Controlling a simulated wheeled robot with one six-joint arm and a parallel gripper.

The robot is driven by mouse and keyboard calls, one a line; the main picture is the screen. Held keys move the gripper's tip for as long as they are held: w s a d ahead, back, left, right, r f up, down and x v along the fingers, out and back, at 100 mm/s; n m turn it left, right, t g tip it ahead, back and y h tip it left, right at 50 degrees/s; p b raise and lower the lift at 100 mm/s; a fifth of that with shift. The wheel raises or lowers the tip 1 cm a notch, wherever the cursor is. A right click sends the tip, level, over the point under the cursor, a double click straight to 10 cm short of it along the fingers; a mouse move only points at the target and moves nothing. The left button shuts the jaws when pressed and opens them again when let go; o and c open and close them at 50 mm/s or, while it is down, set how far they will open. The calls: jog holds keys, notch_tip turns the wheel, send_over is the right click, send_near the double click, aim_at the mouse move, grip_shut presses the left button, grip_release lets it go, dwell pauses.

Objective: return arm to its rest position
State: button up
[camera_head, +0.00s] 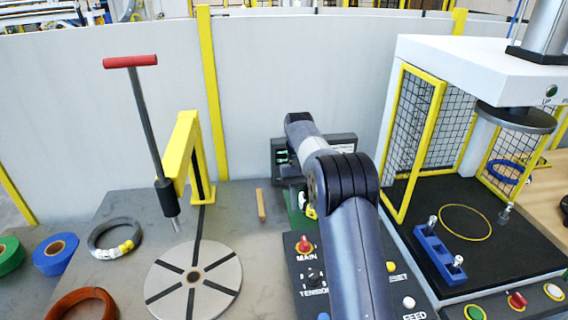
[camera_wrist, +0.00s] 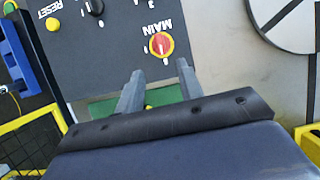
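My arm reaches up from the bottom of the head view and bends away over the control panel (camera_head: 309,281); my gripper is hidden behind the arm there. In the wrist view my gripper (camera_wrist: 158,88) shows two grey fingers spread apart with nothing between them. Beyond the fingers lie a green surface (camera_wrist: 103,110) and the same dark control panel with a red MAIN knob (camera_wrist: 161,44). The knob also shows in the head view (camera_head: 304,245).
A round grey turntable (camera_head: 222,272) and a yellow post stand left of my arm. A wire coil (camera_head: 115,238), blue roll (camera_head: 55,254) and copper ring lie further left. A caged press (camera_head: 420,130) stands at right. A wall closes the back.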

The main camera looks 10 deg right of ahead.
aim_at(305, 240)
jog(key=p+x, duration=0.1)
jog(key=x, duration=0.9)
jog(key=shift+s+f, duration=0.25)
jog(key=shift+f, duration=0.1)
